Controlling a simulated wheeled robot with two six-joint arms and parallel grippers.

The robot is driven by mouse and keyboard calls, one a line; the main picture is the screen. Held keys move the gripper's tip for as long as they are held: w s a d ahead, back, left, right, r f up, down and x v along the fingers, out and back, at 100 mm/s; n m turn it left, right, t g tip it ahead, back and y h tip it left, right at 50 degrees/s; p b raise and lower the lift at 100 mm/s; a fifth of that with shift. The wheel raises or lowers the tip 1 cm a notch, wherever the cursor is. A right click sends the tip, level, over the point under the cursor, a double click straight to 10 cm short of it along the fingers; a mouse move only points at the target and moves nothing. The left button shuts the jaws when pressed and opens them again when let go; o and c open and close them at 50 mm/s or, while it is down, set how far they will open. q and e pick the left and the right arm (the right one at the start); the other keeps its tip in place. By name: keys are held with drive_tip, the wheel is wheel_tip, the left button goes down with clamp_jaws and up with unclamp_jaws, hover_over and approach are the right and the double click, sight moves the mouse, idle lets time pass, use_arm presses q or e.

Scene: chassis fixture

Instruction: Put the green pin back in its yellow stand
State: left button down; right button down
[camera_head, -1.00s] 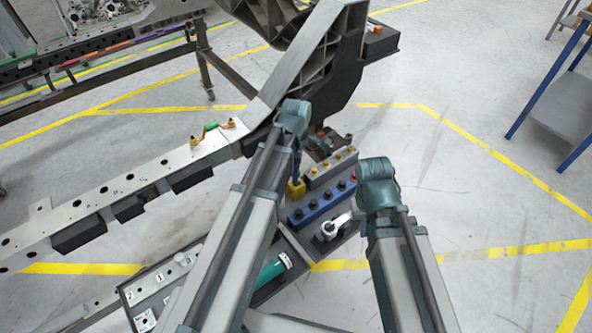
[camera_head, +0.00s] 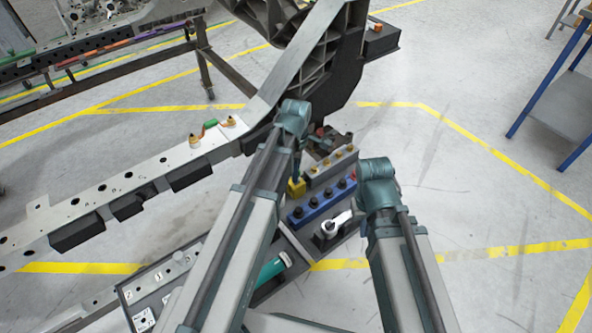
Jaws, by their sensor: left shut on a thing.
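The yellow stand (camera_head: 297,187) is a small block on the floor-level tray, beside the grey battery-like block. My left gripper (camera_head: 298,164) points down just above the stand, mostly hidden behind my own wrist. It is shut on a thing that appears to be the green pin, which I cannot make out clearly. I cannot tell whether the pin touches the stand. My right arm reaches in at the right; its gripper is hidden below the wrist.
A grey block (camera_head: 333,168) and blue block (camera_head: 322,202) with dark knobs stand near the stand. A ratchet (camera_head: 337,224) and teal cylinder (camera_head: 272,267) lie closer. The chassis beam (camera_head: 110,190) passes left, carrying a green-and-orange piece (camera_head: 210,124).

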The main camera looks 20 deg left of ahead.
use_arm(q)
drive_tip(key=shift+f+b, duration=0.6)
drive_tip(key=shift+f, duration=0.1)
drive_tip(key=shift+c, duration=2.4)
unclamp_jaws()
drive_tip(key=shift+r, duration=0.1)
drive_tip(key=shift+c, duration=0.6)
drive_tip(key=shift+r, duration=0.1)
wheel_tip(320, 180, up, 7)
drive_tip(key=p, duration=0.7)
